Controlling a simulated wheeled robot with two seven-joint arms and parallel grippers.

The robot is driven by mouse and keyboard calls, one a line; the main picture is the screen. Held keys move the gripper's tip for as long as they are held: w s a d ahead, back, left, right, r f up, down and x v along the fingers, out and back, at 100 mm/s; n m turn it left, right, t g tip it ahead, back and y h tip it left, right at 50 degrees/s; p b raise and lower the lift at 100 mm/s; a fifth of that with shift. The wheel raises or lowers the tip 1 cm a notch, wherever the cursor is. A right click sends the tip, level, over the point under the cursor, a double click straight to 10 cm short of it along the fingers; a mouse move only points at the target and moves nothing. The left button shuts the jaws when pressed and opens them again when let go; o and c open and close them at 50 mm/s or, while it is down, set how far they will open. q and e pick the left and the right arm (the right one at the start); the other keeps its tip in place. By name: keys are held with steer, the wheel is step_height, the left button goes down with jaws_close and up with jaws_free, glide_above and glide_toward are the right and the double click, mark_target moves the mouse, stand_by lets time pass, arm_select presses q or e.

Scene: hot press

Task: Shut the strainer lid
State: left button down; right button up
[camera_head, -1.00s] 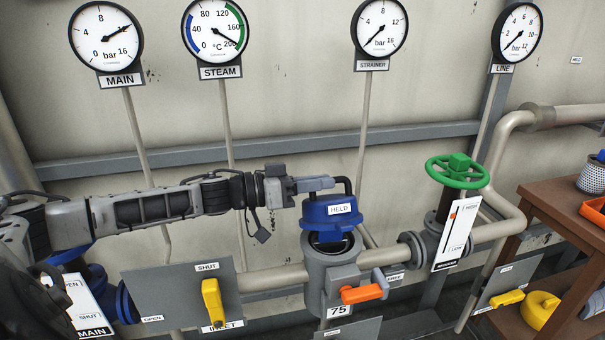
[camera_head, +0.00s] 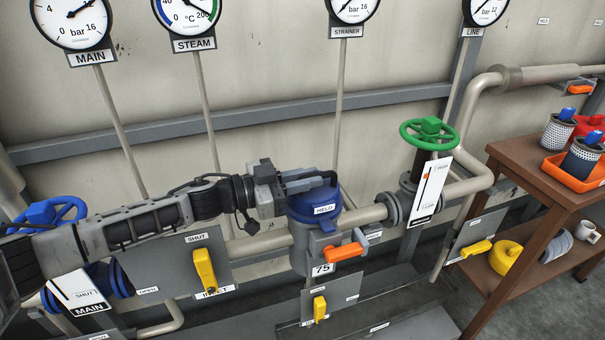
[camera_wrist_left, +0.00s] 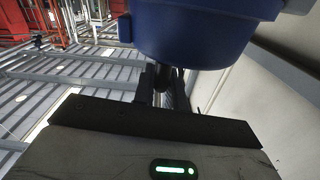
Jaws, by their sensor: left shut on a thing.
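The blue strainer lid (camera_head: 313,200), with a "HELD" label, sits level on top of the grey strainer body (camera_head: 301,258); I cannot see an open gap between them. My left gripper (camera_head: 315,181) reaches in from the left and is shut on the lid's black handle (camera_head: 331,178). In the left wrist view the lid (camera_wrist_left: 200,28) fills the top, with the gripper (camera_wrist_left: 163,82) just below it in the picture. An orange-handled latch (camera_head: 343,252) is on the strainer's front right. My right gripper is out of view.
A yellow inlet lever (camera_head: 204,270) stands left of the strainer and a small yellow lever (camera_head: 319,309) below it. A green handwheel (camera_head: 429,131) is to the right. A brown shelf (camera_head: 520,160) with strainer baskets and an orange tray (camera_head: 570,172) stands far right.

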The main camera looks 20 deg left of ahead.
arm_select(q)
steer(key=shift+s+d+f, duration=0.1)
steer(key=shift+s+f, duration=0.1)
steer(key=shift+f, duration=0.35)
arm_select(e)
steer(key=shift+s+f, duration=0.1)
arm_select(q)
steer(key=c, duration=1.5)
jaws_free()
steer(key=shift+o, duration=0.2)
steer(key=shift+r, duration=0.15)
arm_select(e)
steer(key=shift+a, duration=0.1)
arm_select(q)
steer(key=shift+w+r, duration=0.1)
steer(key=shift+r, duration=0.5)
steer(key=s+d+r+b, duration=0.1)
steer(key=s+d+r, duration=0.4)
steer(key=s+r, duration=0.6)
steer(key=shift+s+r, duration=0.4)
steer(key=shift+s, duration=0.7)
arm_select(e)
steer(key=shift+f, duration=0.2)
